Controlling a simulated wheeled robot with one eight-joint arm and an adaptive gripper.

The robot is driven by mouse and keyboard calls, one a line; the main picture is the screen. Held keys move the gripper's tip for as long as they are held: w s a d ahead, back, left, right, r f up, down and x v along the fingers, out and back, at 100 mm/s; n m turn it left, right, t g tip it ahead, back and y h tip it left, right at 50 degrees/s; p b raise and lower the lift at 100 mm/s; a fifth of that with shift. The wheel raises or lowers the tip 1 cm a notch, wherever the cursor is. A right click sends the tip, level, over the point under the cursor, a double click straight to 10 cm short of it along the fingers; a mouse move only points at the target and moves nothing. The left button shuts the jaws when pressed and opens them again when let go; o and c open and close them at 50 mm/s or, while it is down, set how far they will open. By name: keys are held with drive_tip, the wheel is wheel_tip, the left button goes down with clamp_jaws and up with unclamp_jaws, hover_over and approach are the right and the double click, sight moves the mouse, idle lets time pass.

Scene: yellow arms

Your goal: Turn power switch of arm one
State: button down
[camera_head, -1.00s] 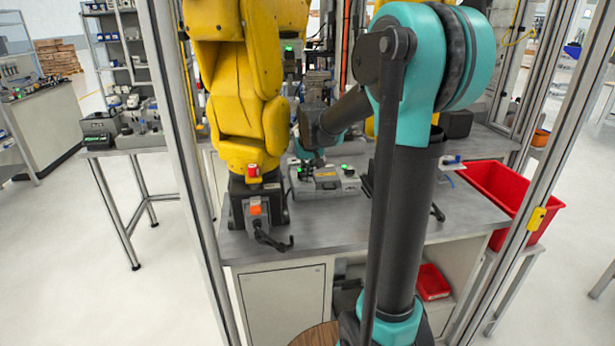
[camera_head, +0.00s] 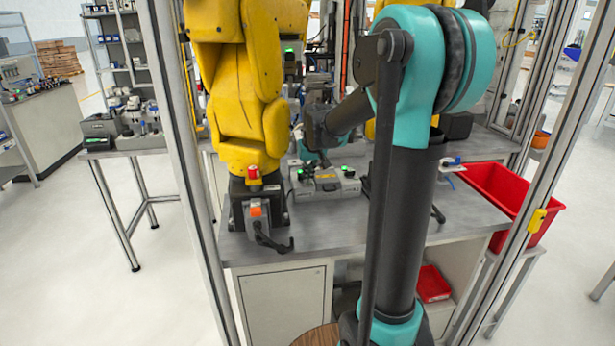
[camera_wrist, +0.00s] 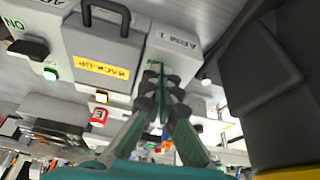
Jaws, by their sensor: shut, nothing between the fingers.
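A grey control box (camera_head: 325,184) with green lights stands on the bench, right of the yellow arm's base. In the wrist view its "ARM 1" part (camera_wrist: 174,42) is at upper middle, beside the "BACK-UP" part (camera_wrist: 102,68) with a dark handle. My gripper (camera_wrist: 158,72) is shut and empty, its fingertips together over the "ARM 1" part. They partly cover green lettering there, and the switch itself is hidden. I cannot tell whether they touch it. A green light (camera_wrist: 50,74) shows on the left part, where a dark knob sits near "ON".
A yellow robot arm (camera_head: 248,100) stands left of the box. A red bin (camera_head: 497,190) is at the bench's right end. Metal frame posts (camera_head: 180,120) stand on both sides. A dark block (camera_wrist: 275,80) fills the right of the wrist view.

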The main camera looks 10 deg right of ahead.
drive_tip(key=shift+w+d+n+y, duration=0.1)
drive_tip(key=shift+d+n+y, duration=0.15)
drive_tip(key=shift+n, duration=0.55)
drive_tip(key=shift+w+d+n+g+y, duration=0.15)
drive_tip(key=shift+n+y, duration=0.15)
drive_tip(key=shift+n, duration=0.4)
drive_tip(key=shift+w+d+n+g+y, duration=0.15)
drive_tip(key=shift+n+y, duration=0.1)
drive_tip(key=shift+n, duration=0.45)
drive_tip(key=n, duration=0.3)
drive_tip(key=w+n+g+y, duration=0.1)
drive_tip(key=shift+d, duration=0.3)
drive_tip(key=n, duration=0.2)
drive_tip(key=n+g, duration=0.1)
drive_tip(key=shift+w+n+y, duration=0.3)
drive_tip(key=shift+n+y, duration=0.1)
drive_tip(key=shift+w, duration=0.2)
drive_tip(key=shift+w+n+g, duration=0.25)
drive_tip(key=shift+n+g, duration=0.15)
drive_tip(key=shift+n, duration=0.5)
drive_tip(key=shift+w, duration=0.2)
